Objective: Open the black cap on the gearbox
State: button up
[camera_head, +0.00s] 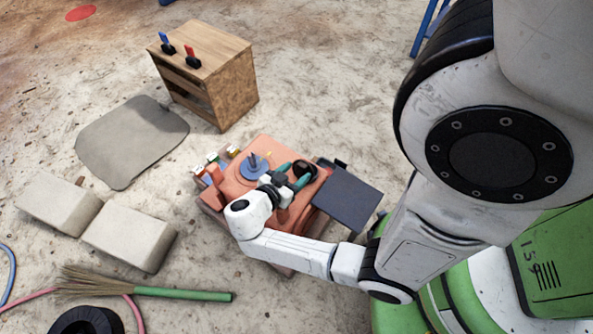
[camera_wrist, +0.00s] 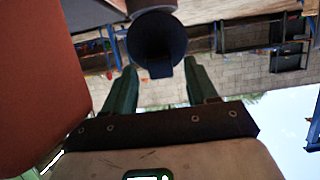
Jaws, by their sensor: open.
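The orange machine (camera_head: 262,150) with the gearbox stands on the ground in the middle of the head view. A round black cap (camera_head: 307,168) sits at its right side. In the wrist view the dark round cap (camera_wrist: 155,38) faces me, with a small tab at its lower edge. My gripper (camera_wrist: 160,72) is open, its two green fingers on either side of the cap's lower part, with gaps and no visible contact. In the head view my gripper (camera_head: 293,175) is beside the cap, partly hidden by my wrist.
A blue disc (camera_head: 251,170) with an upright dark handle sits on the machine's top. A dark flat plate (camera_head: 347,197) sticks out at its right. A wooden cabinet (camera_head: 232,85), a grey mat (camera_head: 130,140), pale blocks (camera_head: 130,237) and a broom (camera_head: 180,293) lie around.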

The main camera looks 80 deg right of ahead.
jog(key=p+v, duration=0.1)
jog(key=v, duration=0.8)
jog(key=shift+a, duration=0.25)
jog(key=shift+w+r, duration=0.1)
jog(key=shift+r, duration=0.05)
